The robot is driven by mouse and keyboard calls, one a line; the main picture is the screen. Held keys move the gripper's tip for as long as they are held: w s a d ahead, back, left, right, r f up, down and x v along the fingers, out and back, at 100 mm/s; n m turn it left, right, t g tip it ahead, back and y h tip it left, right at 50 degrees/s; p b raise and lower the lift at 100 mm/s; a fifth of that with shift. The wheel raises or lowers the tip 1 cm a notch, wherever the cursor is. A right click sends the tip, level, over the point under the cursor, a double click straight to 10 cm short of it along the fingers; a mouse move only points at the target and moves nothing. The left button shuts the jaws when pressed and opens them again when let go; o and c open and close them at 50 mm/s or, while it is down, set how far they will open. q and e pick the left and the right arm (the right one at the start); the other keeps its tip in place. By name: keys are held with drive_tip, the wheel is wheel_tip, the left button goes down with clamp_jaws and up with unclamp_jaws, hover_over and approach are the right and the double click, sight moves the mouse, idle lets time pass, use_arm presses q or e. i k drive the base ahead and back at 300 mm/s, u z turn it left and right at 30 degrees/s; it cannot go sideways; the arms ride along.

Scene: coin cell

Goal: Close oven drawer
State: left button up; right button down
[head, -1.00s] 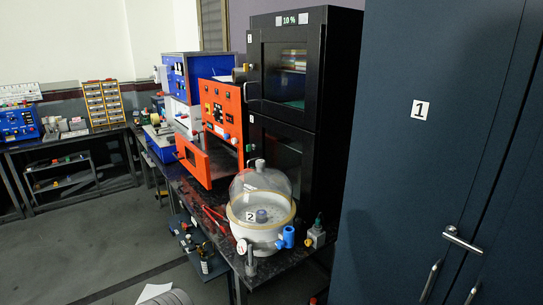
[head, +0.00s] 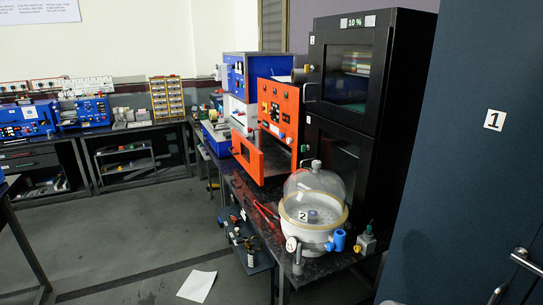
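An orange oven (head: 279,115) stands on the dark bench in the middle of the head view. Its orange door or drawer front (head: 246,157) stands out to the left of the opening, so the oven is open. Part of the oven's right side is hidden by the glass desiccator and the black cabinet. Neither of my grippers shows in this view.
A glass-domed desiccator (head: 314,205) and red tongs (head: 265,210) are on the bench before the oven. A tall black cabinet (head: 347,125) stands right of it, a blue locker (head: 460,160) at far right. Paper (head: 197,285) lies on open grey floor.

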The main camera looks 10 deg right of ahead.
sight(260, 164)
drive_tip(key=u, duration=0.65)
drive_tip(key=i, duration=1.45)
drive_tip(key=z, duration=0.25)
drive_tip(key=i, duration=1.6)
drive_tip(key=z, duration=0.95)
